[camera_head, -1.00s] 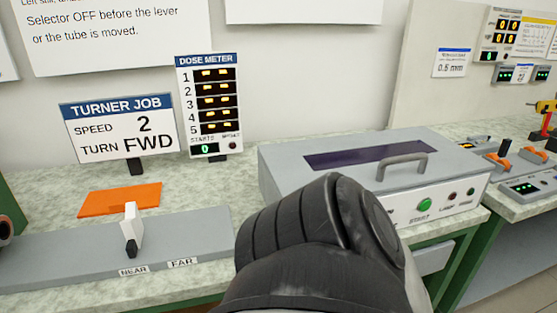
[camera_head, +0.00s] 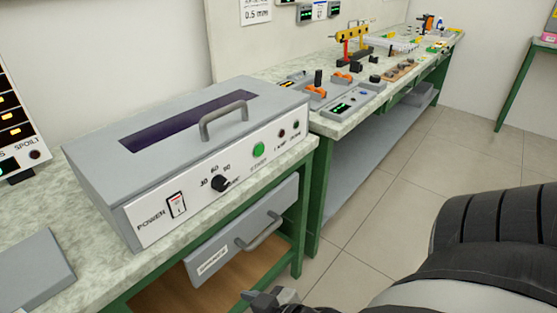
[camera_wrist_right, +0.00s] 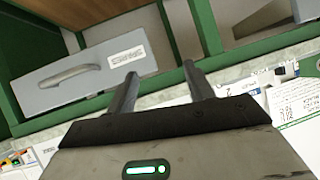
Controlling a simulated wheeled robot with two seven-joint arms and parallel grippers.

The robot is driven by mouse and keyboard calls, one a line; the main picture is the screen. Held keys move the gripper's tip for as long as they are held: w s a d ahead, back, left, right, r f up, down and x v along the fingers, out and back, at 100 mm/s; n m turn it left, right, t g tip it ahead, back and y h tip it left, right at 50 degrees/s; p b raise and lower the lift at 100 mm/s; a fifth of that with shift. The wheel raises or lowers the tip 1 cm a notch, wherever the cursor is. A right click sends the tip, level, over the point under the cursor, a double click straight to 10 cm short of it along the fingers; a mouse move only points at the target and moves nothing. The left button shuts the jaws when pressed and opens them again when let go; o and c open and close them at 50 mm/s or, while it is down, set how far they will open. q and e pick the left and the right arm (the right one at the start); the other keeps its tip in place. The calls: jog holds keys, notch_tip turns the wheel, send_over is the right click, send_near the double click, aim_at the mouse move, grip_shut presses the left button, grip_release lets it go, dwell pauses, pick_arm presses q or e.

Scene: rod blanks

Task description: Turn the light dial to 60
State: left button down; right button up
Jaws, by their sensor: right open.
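The light dial (camera_head: 220,183) is a small black knob on the sloped white front panel of a grey box (camera_head: 105,160), with 30, 60 and 90 printed above it. Its pointer setting is too small to read. My right gripper (camera_wrist_right: 158,68) is open and empty in the right wrist view, near a grey drawer (camera_wrist_right: 85,75) below the bench. A grey and black gripper part at the bottom edge of the head view lies below and apart from the dial. My left gripper is not in view.
On the panel are a power switch (camera_head: 177,205) left of the dial and a green button (camera_head: 258,150) to its right. The box has a raised lid handle (camera_head: 222,115). The drawer handle (camera_head: 260,230) sticks out below. Open floor (camera_head: 400,190) lies to the right.

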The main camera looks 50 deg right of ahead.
jog(key=d+r+m+t+h+b, duration=0.1)
jog(key=d+r+m+t+b, duration=0.3)
jog(key=d, duration=0.6)
jog(key=n+t+b, duration=0.1)
jog(key=t+b, duration=0.1)
jog(key=b, duration=0.2)
send_near(224, 186)
jog(key=w, duration=0.5)
jog(key=w+a, duration=0.1)
jog(key=w, duration=0.2)
jog(key=shift+w, duration=0.15)
pick_arm(q)
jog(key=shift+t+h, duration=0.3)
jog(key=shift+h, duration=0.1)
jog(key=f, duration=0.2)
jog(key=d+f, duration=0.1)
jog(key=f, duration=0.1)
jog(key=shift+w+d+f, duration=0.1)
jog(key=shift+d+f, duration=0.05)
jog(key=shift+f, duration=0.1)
jog(key=shift+p, duration=0.3)
pick_arm(e)
jog(key=c, duration=1)
